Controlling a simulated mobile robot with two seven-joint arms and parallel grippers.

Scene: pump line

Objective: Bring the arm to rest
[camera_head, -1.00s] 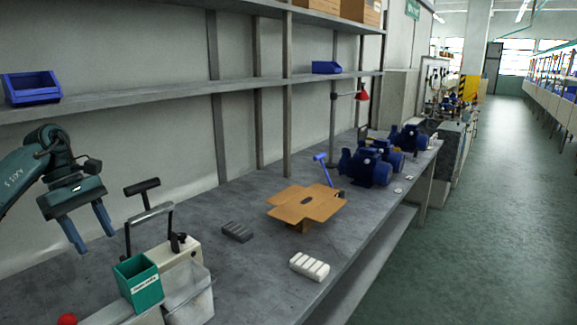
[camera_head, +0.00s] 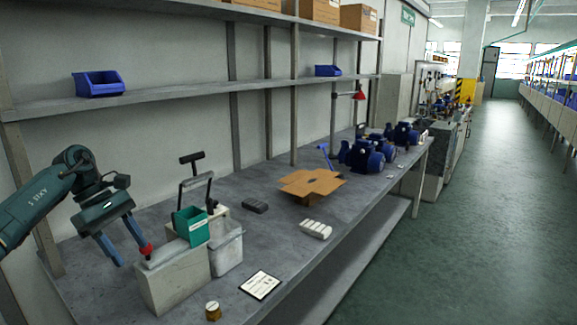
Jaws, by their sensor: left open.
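My left gripper (camera_head: 130,256) comes in from the left, with its two blue fingers apart and nothing between them. It hangs over the left end of the grey workbench (camera_head: 240,230). One fingertip shows close to a red knob (camera_head: 147,250) on a pale block-shaped machine (camera_head: 175,280); I cannot tell whether they touch. My right gripper is not in view.
A green bin (camera_head: 191,227) and a clear tub (camera_head: 227,250) stand by the machine's lever. An open cardboard box (camera_head: 312,184), a white part (camera_head: 316,229), a dark block (camera_head: 255,206) and blue pumps (camera_head: 362,157) are further along. The aisle (camera_head: 470,220) is clear.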

